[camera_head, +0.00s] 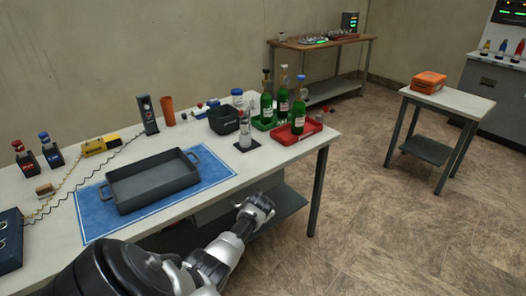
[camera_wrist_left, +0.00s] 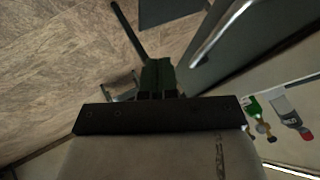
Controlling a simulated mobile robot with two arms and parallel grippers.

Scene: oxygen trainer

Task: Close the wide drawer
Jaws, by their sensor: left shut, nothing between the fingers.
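The wide drawer seems to be the grey panel (camera_head: 228,203) under the front edge of the worktable (camera_head: 305,146). My left arm hides part of it, and I cannot tell how far it stands out. In the left wrist view a dark grey panel (camera_wrist_left: 262,45) carries a long silver bar handle (camera_wrist_left: 222,34). My left gripper (camera_head: 263,203) is shut and empty, just in front of the table's front edge. In the left wrist view its dark fingers (camera_wrist_left: 156,78) are together, to the left of the handle and apart from it. My right gripper is out of view.
A grey tray (camera_head: 152,205) lies on a blue mat (camera_head: 92,218) near the table's front edge. Green bottles (camera_head: 283,102) stand in a red tray (camera_head: 297,134) and a green one. A small white table (camera_head: 452,101) stands at the right. Open floor lies between.

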